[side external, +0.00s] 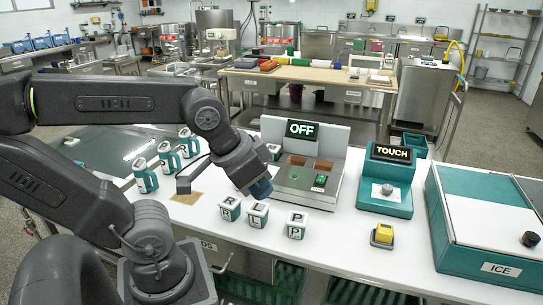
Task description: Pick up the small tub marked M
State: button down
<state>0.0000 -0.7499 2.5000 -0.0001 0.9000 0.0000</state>
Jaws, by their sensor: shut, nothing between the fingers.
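Three small white-and-teal tubs stand upright at the front middle of the white table. Their top marks look like R on one tub (229,208), L on another tub (257,214) and P on a third tub (296,224). More tubs stand farther left: a near one (145,176), a middle one (169,158) and a far one (188,142). Their marks are too small to read, so I cannot tell which tub bears the M. My gripper (263,190) points down above and behind the tub marked L. It is shut and holds nothing.
Right of my gripper stands a grey machine (335,180) with an OFF display, then a teal TOUCH unit (386,190), a yellow block (383,235) and a teal ICE box (485,225). A dark angled fixture (184,185) stands over a tan square (187,198).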

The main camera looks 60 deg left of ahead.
jog(key=c, duration=1.8)
grip_release()
jog(key=o, duration=1.6)
jog(key=shift+o, duration=0.2)
jog(key=w+a+r+n+y, duration=0.1)
jog(key=w+a+r+n, duration=0.15)
jog(key=w+a, duration=0.6)
jog(key=n+g+y, duration=0.2)
jog(key=n, duration=0.5)
send_over(272, 148)
jog(key=s, duration=0.2)
jog(key=shift+m, duration=0.25)
jog(key=f, duration=1.9)
jog(key=shift+d, duration=0.35)
jog(key=shift+x, duration=3)
